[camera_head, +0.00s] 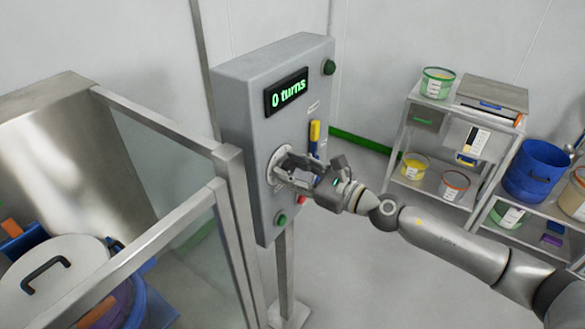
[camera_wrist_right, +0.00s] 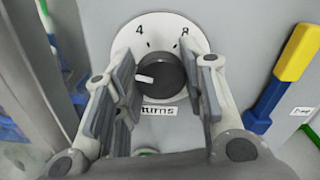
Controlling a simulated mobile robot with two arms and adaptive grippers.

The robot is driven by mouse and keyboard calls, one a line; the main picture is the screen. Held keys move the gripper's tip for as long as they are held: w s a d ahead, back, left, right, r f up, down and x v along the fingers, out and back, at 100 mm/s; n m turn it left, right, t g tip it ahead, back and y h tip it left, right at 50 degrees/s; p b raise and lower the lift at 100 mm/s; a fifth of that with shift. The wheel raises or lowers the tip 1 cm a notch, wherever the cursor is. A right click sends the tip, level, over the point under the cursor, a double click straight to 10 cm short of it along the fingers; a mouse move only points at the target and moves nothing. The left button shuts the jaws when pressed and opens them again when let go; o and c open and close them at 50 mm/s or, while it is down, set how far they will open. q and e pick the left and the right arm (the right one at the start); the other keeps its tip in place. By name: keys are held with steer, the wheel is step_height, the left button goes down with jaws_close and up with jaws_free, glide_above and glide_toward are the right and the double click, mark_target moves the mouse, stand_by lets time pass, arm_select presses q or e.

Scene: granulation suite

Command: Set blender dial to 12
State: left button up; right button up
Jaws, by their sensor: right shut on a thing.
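The grey control box (camera_head: 240,110) stands on a post, and its display (camera_head: 287,92) reads "0 turns". Its dial has a round white scale plate (camera_head: 271,167), mostly covered by my right gripper (camera_head: 285,170) in the head view. In the right wrist view the dark round knob (camera_wrist_right: 162,74) sits between the two fingers of my right gripper (camera_wrist_right: 165,85), which is shut on it. The white pointer mark (camera_wrist_right: 145,79) on the knob points left in that view. The numbers 4 and 8 show on the plate above the knob. My left gripper is out of view.
A yellow and blue handle (camera_head: 314,138) is right of the dial, with a green button (camera_head: 281,220) below and a green lamp (camera_head: 329,67) above. A metal guard frame (camera_head: 228,190) stands close on the left. Shelves with tubs (camera_head: 437,83) stand at the right.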

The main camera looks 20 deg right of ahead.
steer(key=m+p, duration=0.1)
steer(key=m, duration=0.3)
steer(key=shift+m, duration=0.3)
steer(key=m+p, duration=0.1)
steer(key=m, duration=0.3)
steer(key=shift+d+m, duration=0.1)
steer(key=shift+m, duration=0.2)
steer(key=m+p, duration=0.1)
steer(key=m, duration=0.2)
steer(key=shift+w+m+p, duration=0.1)
steer(key=shift+m+p, duration=0.2)
steer(key=shift+p, duration=0.1)
steer(key=m+p, duration=0.1)
steer(key=m, duration=0.3)
steer(key=shift+m+p, duration=0.3)
steer(key=shift+p, duration=0.05)
steer(key=m+p, duration=0.2)
steer(key=m, duration=0.2)
steer(key=shift+d+m, duration=0.1)
steer(key=shift+m, duration=0.2)
steer(key=m+p, duration=0.1)
steer(key=m, duration=0.2)
steer(key=shift+f+m, duration=0.15)
steer(key=shift+m, duration=0.15)
steer(key=m+p, duration=0.2)
steer(key=m, duration=0.2)
steer(key=shift+f+m+p, duration=0.15)
steer(key=shift+m+p, duration=0.3)
steer(key=shift+m, duration=1.45)
